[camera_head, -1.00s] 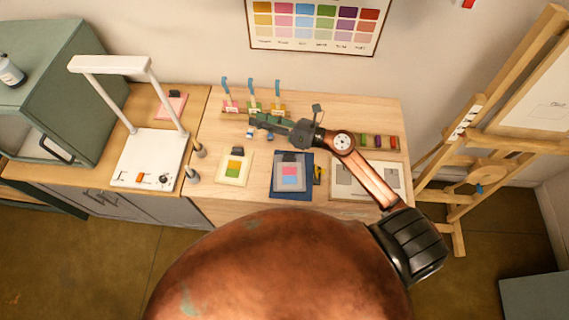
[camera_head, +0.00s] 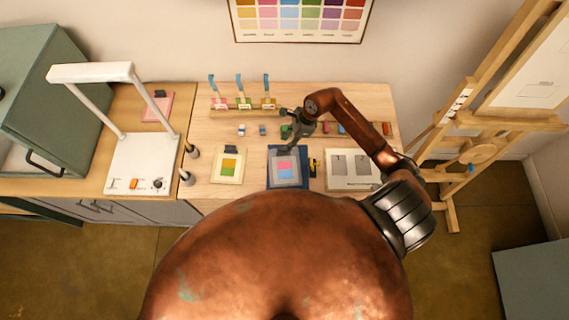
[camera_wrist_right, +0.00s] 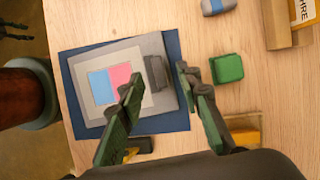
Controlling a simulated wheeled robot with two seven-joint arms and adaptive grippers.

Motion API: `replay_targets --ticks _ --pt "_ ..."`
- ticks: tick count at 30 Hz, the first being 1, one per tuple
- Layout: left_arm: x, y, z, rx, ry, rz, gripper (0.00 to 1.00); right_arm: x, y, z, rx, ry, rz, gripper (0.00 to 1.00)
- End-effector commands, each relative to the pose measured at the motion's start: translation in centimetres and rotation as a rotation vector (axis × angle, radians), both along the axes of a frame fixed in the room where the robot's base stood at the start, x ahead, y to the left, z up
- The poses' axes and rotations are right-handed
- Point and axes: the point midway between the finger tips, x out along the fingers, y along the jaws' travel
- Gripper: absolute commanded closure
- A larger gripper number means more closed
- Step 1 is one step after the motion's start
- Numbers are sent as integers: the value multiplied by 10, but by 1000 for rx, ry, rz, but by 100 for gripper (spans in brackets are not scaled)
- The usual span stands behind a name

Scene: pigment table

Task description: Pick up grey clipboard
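The grey clipboard (camera_head: 287,168) lies flat on a dark blue mat (camera_head: 301,184) and bears a card with pink and blue patches. In the right wrist view the clipboard (camera_wrist_right: 113,48) has a dark clip (camera_wrist_right: 156,72) on its right edge. My right gripper (camera_head: 297,138) is above the clip end. In the right wrist view its green fingers (camera_wrist_right: 158,75) are apart, one to each side of the clip, with nothing gripped. I cannot tell their height above it. A small dark jointed shape (camera_wrist_right: 15,30) at that view's left edge seems to be my left gripper; its opening is unclear.
A green block (camera_wrist_right: 227,69) is close beside the right finger. A black-and-yellow item (camera_head: 314,167) lies right of the mat. A cream board with two grey panels (camera_head: 352,184) is farther right, a colour-patch board (camera_head: 230,180) left.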

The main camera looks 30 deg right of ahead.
Motion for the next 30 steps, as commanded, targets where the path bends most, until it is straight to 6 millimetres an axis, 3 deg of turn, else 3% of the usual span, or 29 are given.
replay_targets --ticks 7,16,30 --pt "1 0 14 0 -1 0 60 1 8 -29 5 1 -4 68" --pt "3 0 14 -1 -4 0 60 2 9 -36 1 0 -3 68" --pt "5 0 14 -1 -6 -1 60 2 9 -35 2 -1 -3 100"
